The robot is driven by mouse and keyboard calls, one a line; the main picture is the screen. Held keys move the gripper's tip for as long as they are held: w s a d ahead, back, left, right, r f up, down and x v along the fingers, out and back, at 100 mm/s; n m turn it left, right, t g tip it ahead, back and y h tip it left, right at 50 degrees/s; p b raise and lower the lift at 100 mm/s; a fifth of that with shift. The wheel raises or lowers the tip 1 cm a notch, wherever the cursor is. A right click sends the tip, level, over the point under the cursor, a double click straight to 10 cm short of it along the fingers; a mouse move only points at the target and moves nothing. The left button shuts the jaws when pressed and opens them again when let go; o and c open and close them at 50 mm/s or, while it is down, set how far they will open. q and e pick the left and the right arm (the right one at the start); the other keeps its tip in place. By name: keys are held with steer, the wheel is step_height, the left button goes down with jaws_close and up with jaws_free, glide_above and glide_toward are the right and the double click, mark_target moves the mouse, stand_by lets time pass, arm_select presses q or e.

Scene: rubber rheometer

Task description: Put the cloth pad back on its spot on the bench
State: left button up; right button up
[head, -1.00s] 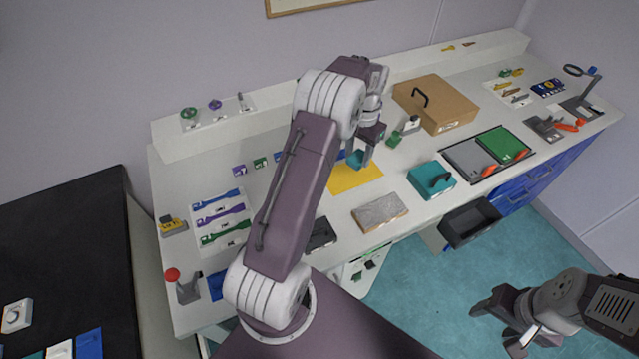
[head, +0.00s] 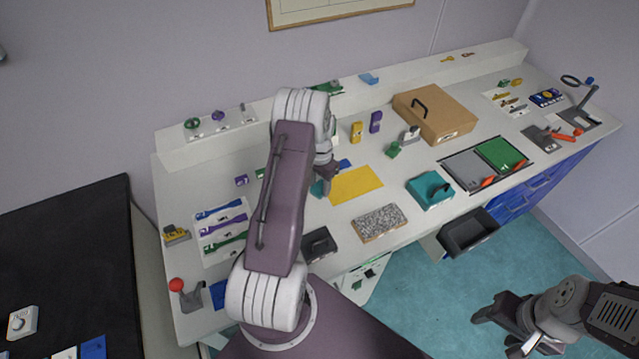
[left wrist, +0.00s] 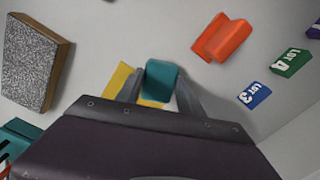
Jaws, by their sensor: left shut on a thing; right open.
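My left gripper (head: 322,182) is shut on a small teal pad (head: 318,188), which I take for the cloth pad. In the left wrist view the teal pad (left wrist: 161,82) sits between the two fingertips (left wrist: 158,92). The yellow square (head: 355,184) lies flat on the bench, and the pad is at its left side in the head view. Part of the yellow square (left wrist: 121,78) shows behind the fingers in the wrist view. Whether the pad touches the bench I cannot tell. My right gripper (head: 492,334) is open and empty, over the floor.
A speckled grey block (head: 380,222) lies in front of the yellow square. A teal block with a black handle (head: 430,190) stands right of it. An orange piece (left wrist: 223,38) and labelled lot blocks (left wrist: 290,62) are near the gripper. My left arm hides part of the bench.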

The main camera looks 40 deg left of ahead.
mark_target(320, 187)
arm_select(q)
steer(key=shift+d+f+b, duration=0.1)
steer(key=shift+f+b, duration=0.2)
steer(key=shift+f, duration=0.05)
steer(key=o, duration=1.3)
steer(key=shift+r+p, duration=0.35)
steer(key=shift+r, duration=0.1)
step_height(320, 187, up, 12)
steer(key=b, duration=0.2)
steer(key=s+d+n+t, duration=0.1)
steer(key=s+d, duration=1.5)
steer(key=d, duration=0.4)
steer(key=shift+t, duration=0.3)
